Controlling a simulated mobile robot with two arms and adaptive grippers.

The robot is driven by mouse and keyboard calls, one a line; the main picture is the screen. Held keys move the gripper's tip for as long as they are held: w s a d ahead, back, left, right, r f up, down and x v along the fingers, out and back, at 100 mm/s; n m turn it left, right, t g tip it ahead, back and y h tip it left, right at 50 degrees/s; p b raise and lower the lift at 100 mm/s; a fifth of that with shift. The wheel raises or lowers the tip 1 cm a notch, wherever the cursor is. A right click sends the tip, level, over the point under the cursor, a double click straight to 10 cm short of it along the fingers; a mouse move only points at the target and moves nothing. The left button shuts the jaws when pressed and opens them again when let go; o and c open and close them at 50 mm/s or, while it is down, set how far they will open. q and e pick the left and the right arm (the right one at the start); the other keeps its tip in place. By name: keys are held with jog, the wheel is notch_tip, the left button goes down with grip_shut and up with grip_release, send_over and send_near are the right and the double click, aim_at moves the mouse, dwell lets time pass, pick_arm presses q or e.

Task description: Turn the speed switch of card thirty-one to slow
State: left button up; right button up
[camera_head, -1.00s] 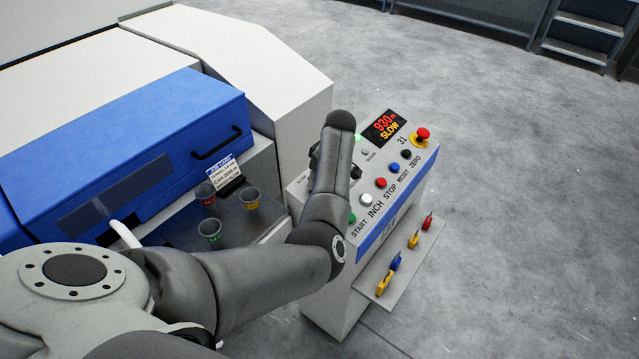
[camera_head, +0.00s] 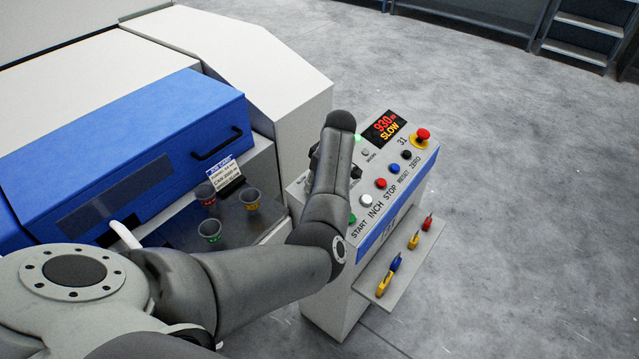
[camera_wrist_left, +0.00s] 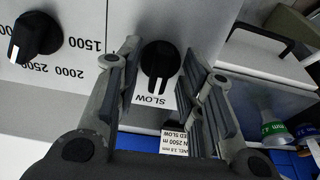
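The speed switch is a black knob (camera_wrist_left: 160,60) on the card's pale panel. In the left wrist view its white mark points at the lettering SLOW (camera_wrist_left: 150,100). My left gripper (camera_wrist_left: 157,72) is open, with one finger on each side of the knob and small gaps visible. In the head view my left arm covers the switch and most of the gripper. The console (camera_head: 345,285) bears the number 31, and its display (camera_head: 385,127) reads 930 in red and SLOW in yellow. My right gripper is not in view.
A second black knob (camera_wrist_left: 35,38) with numbers round it sits beside the switch. Several push buttons and a red emergency stop (camera_head: 422,134) line the console. Cups (camera_head: 209,230) and a job card (camera_head: 226,174) stand on the nearby ledge. The grey floor at right is clear.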

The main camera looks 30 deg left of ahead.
pick_arm(q)
jog(key=v, duration=1.2)
